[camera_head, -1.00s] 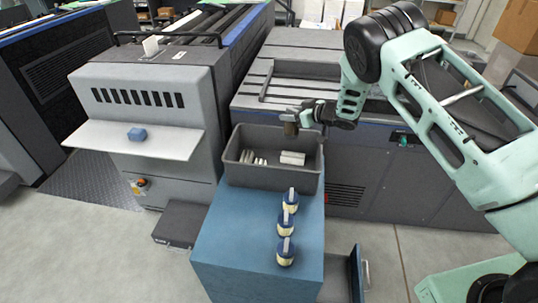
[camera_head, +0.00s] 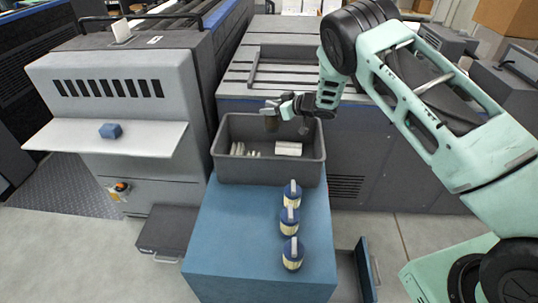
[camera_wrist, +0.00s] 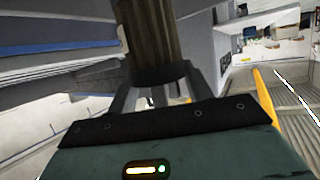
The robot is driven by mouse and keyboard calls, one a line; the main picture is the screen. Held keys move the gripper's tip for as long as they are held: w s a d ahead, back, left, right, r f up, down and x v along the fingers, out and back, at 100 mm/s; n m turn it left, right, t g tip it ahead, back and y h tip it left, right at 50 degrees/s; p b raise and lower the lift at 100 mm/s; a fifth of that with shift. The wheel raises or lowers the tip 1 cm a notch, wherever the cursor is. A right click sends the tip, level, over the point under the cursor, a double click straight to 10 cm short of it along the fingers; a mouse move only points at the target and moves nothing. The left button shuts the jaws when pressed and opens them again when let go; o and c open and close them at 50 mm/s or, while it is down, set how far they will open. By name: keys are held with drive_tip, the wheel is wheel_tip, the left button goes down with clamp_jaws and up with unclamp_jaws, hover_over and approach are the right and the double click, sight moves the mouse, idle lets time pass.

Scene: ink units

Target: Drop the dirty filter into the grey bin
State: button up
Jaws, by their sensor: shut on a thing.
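My gripper (camera_head: 270,107) is shut on the dirty filter (camera_head: 271,123), a small brown cylinder that hangs upright from it. In the wrist view the filter (camera_wrist: 150,35) is a ribbed brown cylinder with a dark lower collar between the fingers. The grey bin (camera_head: 265,173) stands at the back of the blue cabinet. The filter shows over the left-middle of the bin's opening, near its back rim; its exact height above the bin cannot be told. White ribbed pieces and a white block (camera_head: 288,148) lie inside the bin.
Several blue-capped jars (camera_head: 291,220) stand in a row on the blue cabinet (camera_head: 230,240) in front of the bin. A blue block (camera_head: 110,131) sits on the white shelf (camera_head: 90,143) of the grey machine at left. An open drawer (camera_head: 365,268) juts out at lower right.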

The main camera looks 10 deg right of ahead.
sight(272, 119)
drive_tip(key=shift+f+b, duration=1.7)
drive_tip(key=shift+f, duration=0.9)
drive_tip(key=o, duration=1.2)
drive_tip(key=shift+c, duration=0.2)
drive_tip(key=v, duration=1.7)
drive_tip(key=shift+s+r+b, duration=0.15)
drive_tip(key=shift+r+b, duration=0.1)
drive_tip(key=shift+b, duration=0.2)
drive_tip(key=shift+d, duration=0.1)
